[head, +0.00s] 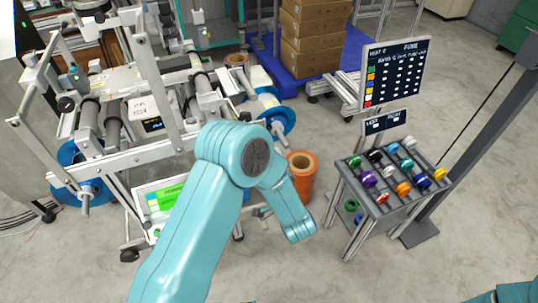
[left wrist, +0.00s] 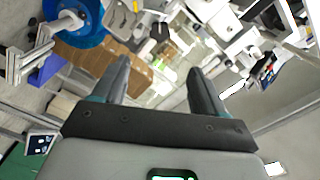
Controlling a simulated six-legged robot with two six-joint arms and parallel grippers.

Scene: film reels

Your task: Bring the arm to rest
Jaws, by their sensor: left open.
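My left arm (head: 205,200) reaches up from the bottom of the head view and bends at a teal elbow, with its forearm pointing down to the right. The left gripper is not visible in the head view. In the left wrist view my left gripper (left wrist: 160,82) is open, its two dark fingers apart with nothing between them. Behind the fingers are machine parts and a blue reel (left wrist: 78,22), farther away. A small teal piece of my right arm (head: 515,293) shows at the bottom right corner of the head view. The right gripper is out of view.
A rack (head: 378,212) with several coloured reels stands at the right, below a dark sign board (head: 395,72). An orange roll (head: 302,178) stands on the floor beside my forearm. A film machine (head: 120,150) fills the left. Cardboard boxes (head: 312,40) sit on a blue pallet at the back.

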